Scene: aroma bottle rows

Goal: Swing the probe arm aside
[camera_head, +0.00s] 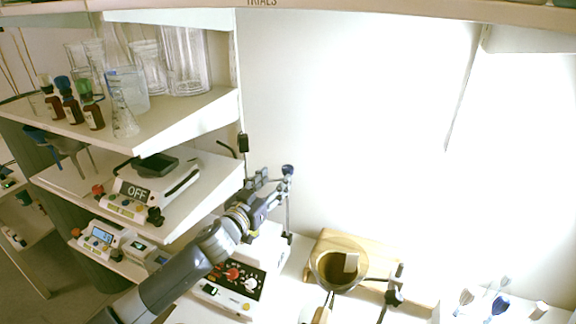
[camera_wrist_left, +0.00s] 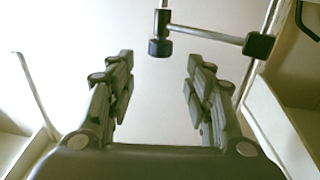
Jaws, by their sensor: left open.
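The probe arm (camera_wrist_left: 205,34) shows in the left wrist view as a thin metal rod. It runs from a dark clamp on an upright post (camera_wrist_left: 250,85) at the right to a dark holder at its left end. My left gripper (camera_wrist_left: 158,75) is open, and the dark holder (camera_wrist_left: 160,47) appears between and just beyond its fingertips. I cannot tell whether they touch. In the head view my left gripper (camera_head: 266,188) is beside the post (camera_head: 287,210), which has a blue knob (camera_head: 288,169) near its top. The gripper partly hides the probe arm there. My right gripper is not in view.
A white hotplate with a dark control panel (camera_head: 236,287) stands below my left arm. Shelves (camera_head: 185,118) at the left hold glassware and small brown bottles. A wooden block (camera_head: 378,262) with a round vessel (camera_head: 336,270) stands right of the post.

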